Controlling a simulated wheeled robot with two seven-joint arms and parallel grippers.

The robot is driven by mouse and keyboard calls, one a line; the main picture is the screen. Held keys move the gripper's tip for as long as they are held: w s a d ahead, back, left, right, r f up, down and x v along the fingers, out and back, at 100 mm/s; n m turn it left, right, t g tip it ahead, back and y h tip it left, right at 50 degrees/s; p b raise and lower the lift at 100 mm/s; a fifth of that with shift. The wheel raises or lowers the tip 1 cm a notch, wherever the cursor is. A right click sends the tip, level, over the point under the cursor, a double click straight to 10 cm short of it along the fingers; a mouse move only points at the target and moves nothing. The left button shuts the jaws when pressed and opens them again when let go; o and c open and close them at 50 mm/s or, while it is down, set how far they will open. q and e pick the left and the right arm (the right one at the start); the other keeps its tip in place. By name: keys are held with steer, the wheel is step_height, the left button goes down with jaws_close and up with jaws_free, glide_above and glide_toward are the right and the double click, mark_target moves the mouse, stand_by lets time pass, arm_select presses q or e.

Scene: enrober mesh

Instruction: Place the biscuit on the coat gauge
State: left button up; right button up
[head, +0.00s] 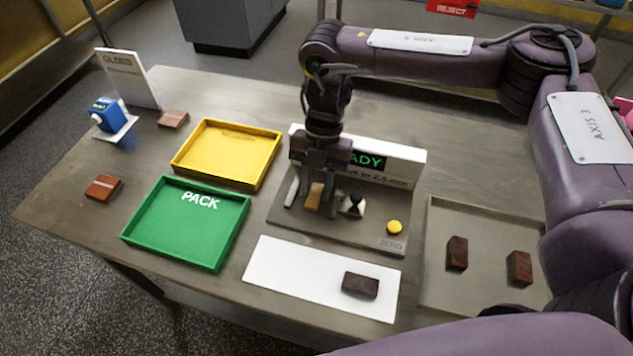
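The coat gauge (362,228) is a grey plate with a white panel behind it. The panel's display reads "ADY" where it is not covered. My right gripper (316,190) points down over the gauge's left half and hides part of it. A small tan-gold block (314,196) shows between its fingers, low over the plate. I cannot tell whether the fingers touch it, or whether it is a biscuit or a gauge part. A dark brown biscuit (360,285) lies on a white sheet (290,278) in front of the gauge. My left gripper is out of view.
A grey tray (480,220) at right holds two dark biscuits (457,253). A green PACK tray (185,225) and a yellow tray (225,155) stand empty. Brown blocks (103,187) and a blue device (105,113) are at left. The gauge has a yellow button (394,227).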

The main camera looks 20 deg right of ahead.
steer(key=p+v, duration=0.1)
steer(key=v, duration=1.1)
steer(key=shift+w, duration=0.1)
stand_by(0.4)
